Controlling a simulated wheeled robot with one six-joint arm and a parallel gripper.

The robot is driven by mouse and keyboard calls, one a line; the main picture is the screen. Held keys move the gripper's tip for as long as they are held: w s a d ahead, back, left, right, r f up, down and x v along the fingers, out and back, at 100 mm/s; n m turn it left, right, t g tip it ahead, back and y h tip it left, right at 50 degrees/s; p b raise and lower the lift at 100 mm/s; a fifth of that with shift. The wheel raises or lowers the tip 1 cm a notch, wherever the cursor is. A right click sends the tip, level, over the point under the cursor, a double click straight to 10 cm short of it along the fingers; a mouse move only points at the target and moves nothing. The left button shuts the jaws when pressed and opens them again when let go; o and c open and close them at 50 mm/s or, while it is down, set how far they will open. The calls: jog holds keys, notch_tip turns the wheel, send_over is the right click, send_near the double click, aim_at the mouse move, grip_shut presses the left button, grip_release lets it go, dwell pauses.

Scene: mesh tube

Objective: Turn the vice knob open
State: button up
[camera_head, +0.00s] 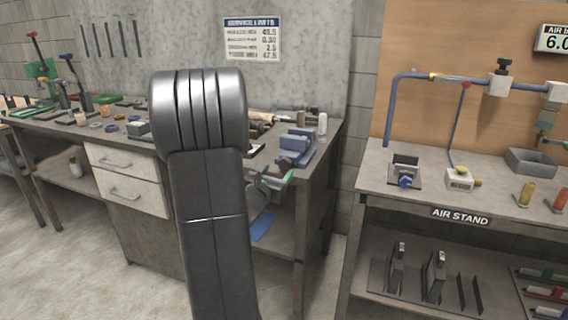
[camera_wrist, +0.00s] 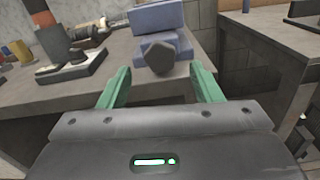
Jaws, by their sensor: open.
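The blue vice (camera_head: 295,146) sits on the bench near its right front corner in the head view. In the wrist view the vice (camera_wrist: 158,20) is at the top centre, and its dark faceted knob (camera_wrist: 157,58) faces me. My gripper (camera_wrist: 162,82) is open, with one green finger to the left of the knob and one to the right. The knob is ahead of the space between the fingers, and neither finger appears to touch it. In the head view my gripper (camera_head: 272,179) is just in front of the vice, partly hidden by my arm.
The air stand (camera_head: 455,205) is to the right, across a gap.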

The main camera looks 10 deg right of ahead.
aim_at(283, 164)
jog(key=x, duration=0.6)
jog(key=shift+w+d+p, duration=0.1)
jog(key=shift+p, duration=0.2)
jog(key=shift+c, duration=0.2)
jog(key=c, duration=1)
